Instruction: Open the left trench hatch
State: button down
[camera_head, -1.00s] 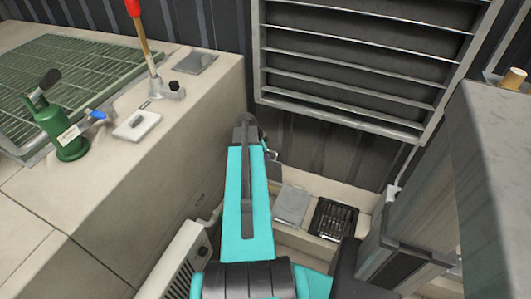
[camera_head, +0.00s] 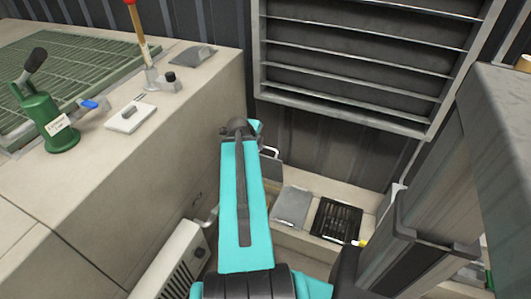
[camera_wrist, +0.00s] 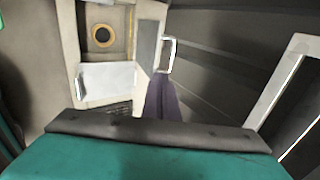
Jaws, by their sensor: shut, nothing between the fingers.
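A thin grey hatch plate with a pale bar handle (camera_head: 270,154) stands tilted up beside my arm in the head view, partly hidden by it. The wrist view shows the handle (camera_wrist: 173,54) on the grey plate's (camera_wrist: 148,44) edge, right of an opening (camera_wrist: 101,36) with an orange ring inside. I take this as the left trench hatch, raised. My gripper (camera_wrist: 158,82) appears as dark, shut, empty fingers below the plate in the wrist view; I cannot tell if they touch it. In the head view, my teal arm hides the gripper.
A flat grey cover (camera_head: 291,207) and a black grate (camera_head: 336,221) lie right of the raised plate. A pale block with a green hand pump (camera_head: 60,120) stands left. A white radiator (camera_head: 172,262) is low down, a louvre (camera_head: 350,65) behind, and a grey cabinet (camera_head: 505,150) right.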

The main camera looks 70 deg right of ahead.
jog(key=shift+w+f+b, duration=0.35)
jog(key=shift+w+b, duration=0.1)
jog(key=shift+b, duration=0.3)
jog(key=shift+f, duration=0.15)
jog(key=shift+d+r+b+x, duration=0.3)
jog(key=shift+b+x, duration=0.45)
jog(key=shift+x, duration=1.4)
jog(key=shift+d+r+b+x, duration=0.15)
jog(key=shift+d+b+x, duration=0.4)
jog(key=shift+x, duration=1.6)
jog(key=shift+d+r+b+x, duration=0.2)
jog(key=shift+b+x, duration=0.7)
jog(key=shift+x, duration=1.25)
jog(key=shift+w, duration=0.15)
